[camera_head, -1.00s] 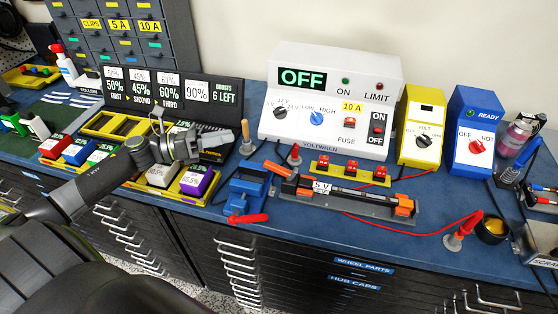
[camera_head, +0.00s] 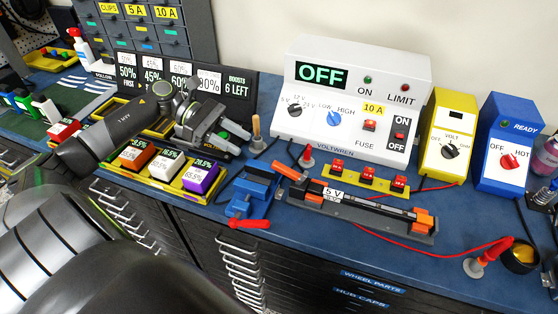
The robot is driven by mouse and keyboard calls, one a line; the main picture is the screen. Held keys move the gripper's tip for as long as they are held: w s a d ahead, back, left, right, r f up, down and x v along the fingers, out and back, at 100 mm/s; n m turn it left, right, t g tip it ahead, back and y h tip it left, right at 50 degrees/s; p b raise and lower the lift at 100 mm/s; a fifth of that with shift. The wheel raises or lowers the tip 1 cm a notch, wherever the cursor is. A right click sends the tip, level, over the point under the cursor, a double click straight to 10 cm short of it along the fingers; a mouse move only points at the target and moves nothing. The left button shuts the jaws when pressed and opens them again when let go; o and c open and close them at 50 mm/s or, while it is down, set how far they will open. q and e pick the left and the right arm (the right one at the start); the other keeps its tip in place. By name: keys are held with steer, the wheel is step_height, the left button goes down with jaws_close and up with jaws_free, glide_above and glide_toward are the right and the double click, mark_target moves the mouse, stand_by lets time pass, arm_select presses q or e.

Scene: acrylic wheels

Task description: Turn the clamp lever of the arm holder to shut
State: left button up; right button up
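A blue clamp holder (camera_head: 254,190) stands at the front edge of the bench, left of the power supply. Its red lever (camera_head: 249,223) sticks out low at the front, pointing left over the drawer fronts. A black bar with orange ends (camera_head: 350,200) lies in a grey tray right of the blue holder, with a "5 V" label near its left end. My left gripper (camera_head: 238,140) is above the bench, behind and left of the blue holder, apart from it. Its two fingers are spread and appear empty. My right gripper is not in view.
A yellow tray of coloured battery blocks (camera_head: 212,190) sits under my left arm. A wooden-handled tool (camera_head: 257,132) stands right of my gripper. The power supply (camera_head: 345,105) reads OFF. Red leads (camera_head: 400,248) cross the bench at right. Drawers (camera_head: 236,262) lie below the front edge.

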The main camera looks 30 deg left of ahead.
mark_target(277, 163)
arm_select(q)
steer(key=p+x, duration=0.3)
steer(key=x, duration=0.9)
steer(key=shift+r, duration=0.1)
steer(key=shift+c, duration=0.5)
jaws_close()
